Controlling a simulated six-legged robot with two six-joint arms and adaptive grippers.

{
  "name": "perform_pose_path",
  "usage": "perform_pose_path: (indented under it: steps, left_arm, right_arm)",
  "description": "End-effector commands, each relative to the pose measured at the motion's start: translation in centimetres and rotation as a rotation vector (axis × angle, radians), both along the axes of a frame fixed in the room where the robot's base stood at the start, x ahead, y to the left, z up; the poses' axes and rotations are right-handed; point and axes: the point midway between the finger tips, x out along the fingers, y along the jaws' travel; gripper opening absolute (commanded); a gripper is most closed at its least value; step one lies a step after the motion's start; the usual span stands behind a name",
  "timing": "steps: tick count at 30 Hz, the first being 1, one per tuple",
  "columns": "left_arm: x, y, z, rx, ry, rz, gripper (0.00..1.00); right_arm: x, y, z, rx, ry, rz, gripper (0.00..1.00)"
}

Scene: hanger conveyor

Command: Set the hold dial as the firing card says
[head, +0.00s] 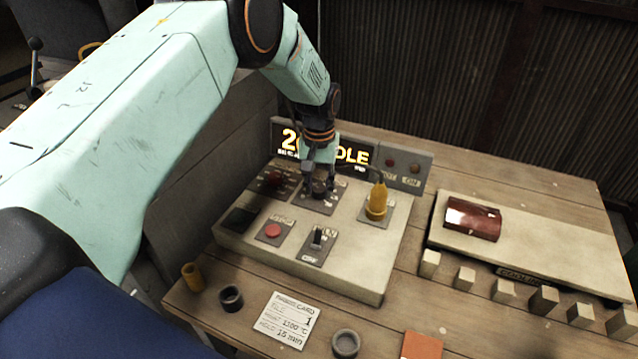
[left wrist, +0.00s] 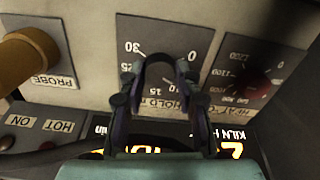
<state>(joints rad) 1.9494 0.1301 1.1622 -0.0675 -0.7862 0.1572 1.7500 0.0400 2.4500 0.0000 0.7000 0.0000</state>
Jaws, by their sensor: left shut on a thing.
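The firing card (head: 286,319) lies on the bench front; its hold line reads 15 min. The hold dial's plate (left wrist: 125,35) has a printed scale with 0 and 30 visible, and the label HOLD. My left gripper (head: 319,188) reaches down onto this dial at the back of the control panel. In the left wrist view my left gripper (left wrist: 160,75) is shut around the dark dial knob (left wrist: 160,57). The fingers cover most of the knob, and I cannot tell its pointer's setting. My right gripper is not in view.
The yellow probe (head: 377,199) stands right of the dial, and the heat dial (left wrist: 256,80) is on its other side. The panel (head: 345,278) also has a red button (head: 273,230) and a switch (head: 317,238). The lit display (head: 350,153) behind is partly hidden by my arm.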

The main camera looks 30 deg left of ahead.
Motion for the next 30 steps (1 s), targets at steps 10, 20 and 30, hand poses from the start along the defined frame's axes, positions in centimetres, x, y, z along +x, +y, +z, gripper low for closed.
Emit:
perform_pose_path:
  steps: [10,20,30]
  left_arm:
    - [0.10,0.00,0.14,0.000,-0.003,-0.330,0.01]
    - [0.13,0.02,0.16,0.001,-0.004,-0.641,0.01]
    - [0.15,0.05,0.19,0.001,-0.004,-0.910,0.01]
  right_arm:
    - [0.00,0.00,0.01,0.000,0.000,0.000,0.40]
    - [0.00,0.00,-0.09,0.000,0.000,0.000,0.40]
    - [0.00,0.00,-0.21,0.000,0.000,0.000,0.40]
